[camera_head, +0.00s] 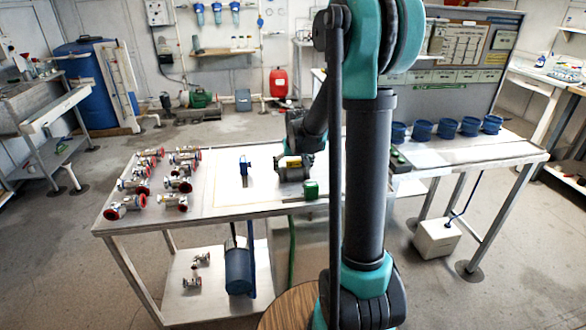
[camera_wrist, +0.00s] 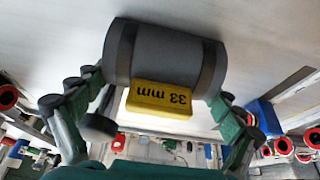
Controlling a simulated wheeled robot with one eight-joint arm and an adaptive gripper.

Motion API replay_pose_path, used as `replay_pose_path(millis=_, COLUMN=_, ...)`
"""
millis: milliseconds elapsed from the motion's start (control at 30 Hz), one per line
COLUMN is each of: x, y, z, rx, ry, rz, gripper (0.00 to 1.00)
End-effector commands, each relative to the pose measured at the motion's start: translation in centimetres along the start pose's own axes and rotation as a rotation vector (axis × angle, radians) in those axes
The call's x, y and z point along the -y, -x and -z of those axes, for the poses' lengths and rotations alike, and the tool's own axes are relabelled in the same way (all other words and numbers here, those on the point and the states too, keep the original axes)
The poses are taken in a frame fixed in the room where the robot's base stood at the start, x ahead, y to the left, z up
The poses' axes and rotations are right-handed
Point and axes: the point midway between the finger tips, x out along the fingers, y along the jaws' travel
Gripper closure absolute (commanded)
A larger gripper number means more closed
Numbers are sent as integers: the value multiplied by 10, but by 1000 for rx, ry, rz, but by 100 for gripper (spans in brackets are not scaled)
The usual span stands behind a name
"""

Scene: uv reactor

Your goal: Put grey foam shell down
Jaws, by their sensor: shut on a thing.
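The grey foam shell (camera_wrist: 165,55) is a short grey half-round piece with a yellow label (camera_wrist: 160,97) reading "33 mm", upside down in the wrist view. My gripper (camera_wrist: 160,85) is shut on it, with a green-grey finger at each side. In the head view the shell (camera_head: 292,174) shows dark grey with a yellow patch, at or just above the middle of the white bench top (camera_head: 228,190). I cannot tell whether its underside touches the bench. My arm hides part of the bench to its right.
Valves with red flanges (camera_head: 125,207) crowd the bench's left end. A small blue part (camera_head: 244,165) stands left of the shell, and a green block (camera_head: 311,189) lies close in front. Several blue cups (camera_head: 446,130) line the right rear.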

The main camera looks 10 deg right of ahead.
Motion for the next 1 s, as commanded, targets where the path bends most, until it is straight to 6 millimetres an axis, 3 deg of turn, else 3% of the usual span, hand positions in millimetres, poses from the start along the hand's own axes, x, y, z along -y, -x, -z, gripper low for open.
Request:
replay_pose_path(millis=133, x=0, y=-3, z=-1, rx=0, ry=0, rz=0, gripper=30)
replay_pose_path(millis=167, x=0, y=-2, z=-1, rx=0, ry=0, rz=0, gripper=2)
replay_pose_path(millis=200, x=0, y=-2, z=-1, rx=0, ry=0, rz=0, gripper=0)
replay_pose_path(millis=667, x=0, y=6, z=0, rx=0, ry=0, rz=0, gripper=0)
replay_pose_path(millis=1000, x=0, y=59, z=-1, rx=0, ry=0, rz=0, gripper=0)
